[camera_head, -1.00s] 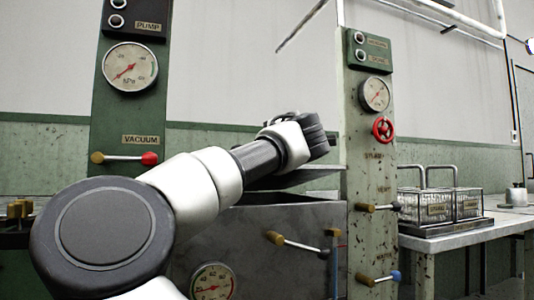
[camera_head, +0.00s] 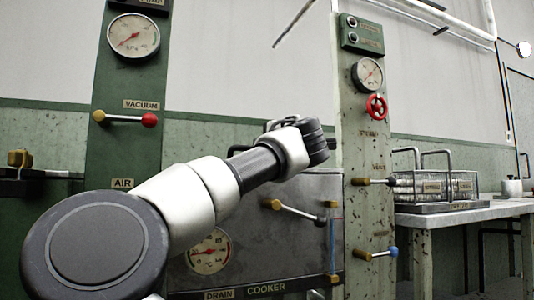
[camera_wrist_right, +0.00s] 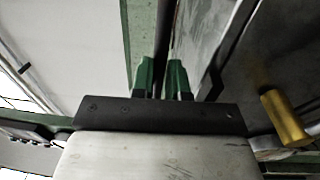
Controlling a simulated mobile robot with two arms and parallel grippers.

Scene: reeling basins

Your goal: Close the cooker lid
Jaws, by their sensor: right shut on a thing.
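The cooker (camera_head: 265,245) is a grey metal box with a "COOKER" label, between two posts in the head view. Its lid is largely hidden behind my arm there; no open gap shows above the front. In the right wrist view a grey metal plate (camera_wrist_right: 203,28), likely the lid, lies beyond the fingers. My right gripper (camera_wrist_right: 160,75) has green fingers close together, shut on a thin dark part between them, likely the lid's handle. In the head view my arm reaches over the cooker's top and its wrist hides the fingers. My left gripper is not in view.
A brass-ended lever (camera_head: 297,210) sticks out of the cooker's front; its knob shows in the wrist view (camera_wrist_right: 285,118). A gauge (camera_head: 208,250) is lower left. The right post carries a red valve wheel (camera_head: 376,107) and levers. A table (camera_head: 470,211) with a wire rack stands right.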

